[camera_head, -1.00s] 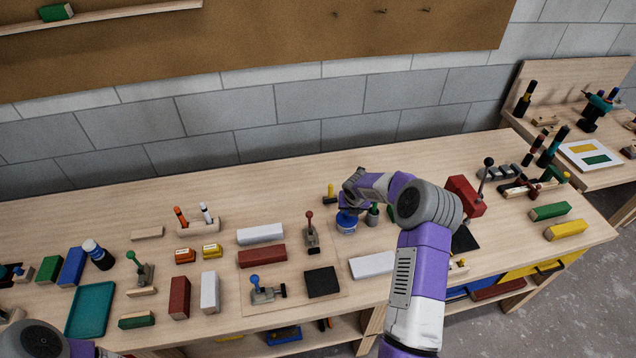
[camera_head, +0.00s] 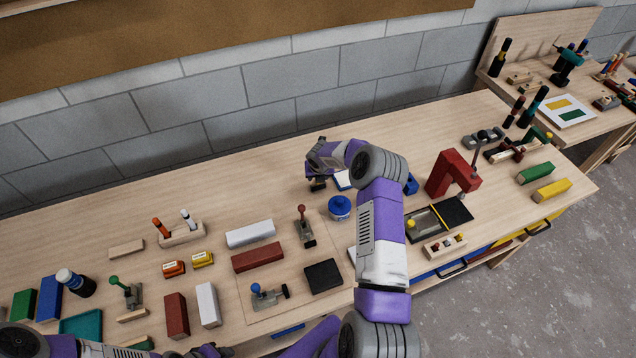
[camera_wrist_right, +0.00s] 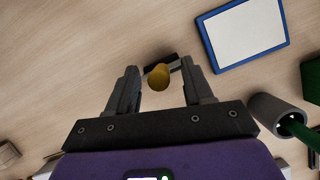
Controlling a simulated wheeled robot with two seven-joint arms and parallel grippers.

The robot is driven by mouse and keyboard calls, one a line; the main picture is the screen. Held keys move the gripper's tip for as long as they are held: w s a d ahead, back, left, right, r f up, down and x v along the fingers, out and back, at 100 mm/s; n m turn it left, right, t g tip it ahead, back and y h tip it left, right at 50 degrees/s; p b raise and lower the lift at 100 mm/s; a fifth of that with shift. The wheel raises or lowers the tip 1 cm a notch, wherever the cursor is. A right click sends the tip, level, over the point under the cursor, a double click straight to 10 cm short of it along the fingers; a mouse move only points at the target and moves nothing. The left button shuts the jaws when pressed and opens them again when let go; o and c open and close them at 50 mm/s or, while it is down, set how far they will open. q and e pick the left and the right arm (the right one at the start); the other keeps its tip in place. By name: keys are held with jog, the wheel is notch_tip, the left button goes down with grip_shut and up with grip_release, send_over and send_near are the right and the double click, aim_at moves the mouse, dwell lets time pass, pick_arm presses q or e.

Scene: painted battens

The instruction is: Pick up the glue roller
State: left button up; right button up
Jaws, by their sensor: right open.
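The glue roller (camera_wrist_right: 158,76) appears to be the small tool with a yellow round handle end and a dark head in the right wrist view. It is on the wooden bench between the fingers of my right gripper (camera_wrist_right: 160,88). The fingers are open, with one on each side of it, and I see no clear contact. In the head view my right gripper (camera_head: 316,184) is low over the back of the bench and hides most of the roller. My left gripper is not in view; only parts of the arm show at the bottom left.
A blue-rimmed white panel (camera_wrist_right: 245,35) lies right of the roller. A grey cup (camera_wrist_right: 275,114) with a green item in it is near the gripper. A blue tin (camera_head: 340,208) and a red-handled clamp (camera_head: 304,228) are in front.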

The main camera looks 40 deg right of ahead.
jog(key=shift+x, duration=0.8)
grip_shut()
jog(key=shift+r, duration=0.1)
